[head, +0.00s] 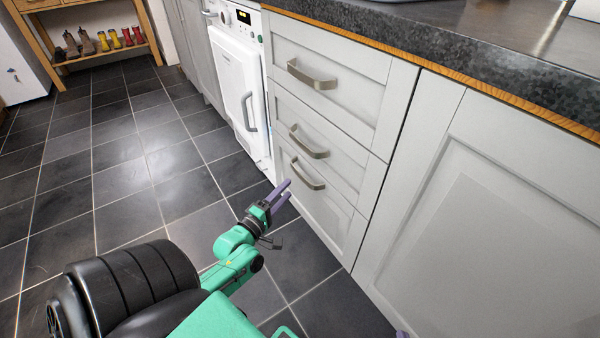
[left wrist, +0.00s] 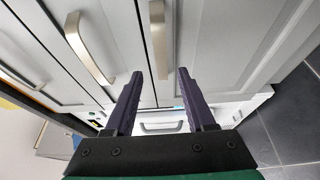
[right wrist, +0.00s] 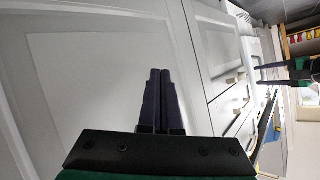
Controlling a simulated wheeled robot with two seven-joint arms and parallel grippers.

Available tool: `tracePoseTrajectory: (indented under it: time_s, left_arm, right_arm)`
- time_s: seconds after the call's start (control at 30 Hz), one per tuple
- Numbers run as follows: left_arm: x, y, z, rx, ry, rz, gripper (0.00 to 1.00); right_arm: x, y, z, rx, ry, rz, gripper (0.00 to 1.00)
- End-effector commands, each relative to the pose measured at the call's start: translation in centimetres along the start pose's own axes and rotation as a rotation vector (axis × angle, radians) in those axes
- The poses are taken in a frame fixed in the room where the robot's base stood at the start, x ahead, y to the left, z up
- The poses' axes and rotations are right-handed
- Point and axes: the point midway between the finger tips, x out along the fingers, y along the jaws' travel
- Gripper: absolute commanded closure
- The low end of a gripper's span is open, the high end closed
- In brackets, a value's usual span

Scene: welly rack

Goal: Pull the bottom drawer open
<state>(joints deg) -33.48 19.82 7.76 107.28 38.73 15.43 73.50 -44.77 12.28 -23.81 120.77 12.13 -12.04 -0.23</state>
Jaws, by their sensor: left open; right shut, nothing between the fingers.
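The bottom drawer (head: 312,207) is the lowest of three grey drawer fronts and looks flush with the cabinet. Its metal bar handle (head: 307,174) is also seen in the left wrist view (left wrist: 158,38). My left gripper (head: 288,188) is open and empty, just left of and slightly below this handle in the head view. In the left wrist view the handle appears ahead, between the two finger lines; contact is not visible. My right gripper (right wrist: 160,72) is shut and empty in front of a cupboard door; only a fingertip (head: 402,334) shows in the head view.
The middle drawer handle (head: 309,142) and top drawer handle (head: 311,76) are above. A white appliance (head: 238,85) stands left of the drawers, a grey cupboard door (head: 490,215) to the right. The worktop (head: 460,45) overhangs. Dark floor tiles (head: 120,180) are clear; a boot rack (head: 105,50) stands far back.

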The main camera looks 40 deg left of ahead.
Motion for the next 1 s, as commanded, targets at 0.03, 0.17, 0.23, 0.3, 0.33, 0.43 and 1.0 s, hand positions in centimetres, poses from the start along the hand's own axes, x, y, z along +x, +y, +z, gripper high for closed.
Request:
tracePoseTrajectory:
  time_s: [0.03,0.17,0.23,0.3,0.33,0.43,1.0]
  left_arm:
    - [1.5,-0.3,0.0,-0.001,0.002,0.006,0.45]
    - [4.9,-0.4,0.0,-0.001,0.002,0.004,0.45]
    - [6.4,-0.4,0.0,0.001,0.001,0.002,0.45]
    - [7.4,-0.3,0.0,0.002,0.001,0.001,0.45]
    - [7.7,-0.3,0.0,0.002,0.001,0.000,0.45]
    - [8.3,-0.2,0.0,0.003,0.001,-0.002,0.45]
    - [8.3,-0.2,0.0,0.003,0.000,-0.003,1.00]
  right_arm:
    - [0.4,0.3,0.8,0.001,0.004,0.000,1.00]
    - [0.9,0.6,1.6,0.006,0.021,0.000,1.00]
    - [1.1,0.8,2.1,0.009,0.027,0.000,1.00]
    - [1.3,0.9,2.3,0.012,0.034,0.000,1.00]
    - [1.3,0.9,2.3,0.013,0.037,0.000,1.00]
    - [1.4,0.9,2.4,0.014,0.041,0.000,1.00]
    - [1.3,0.9,2.3,0.013,0.041,0.000,1.00]
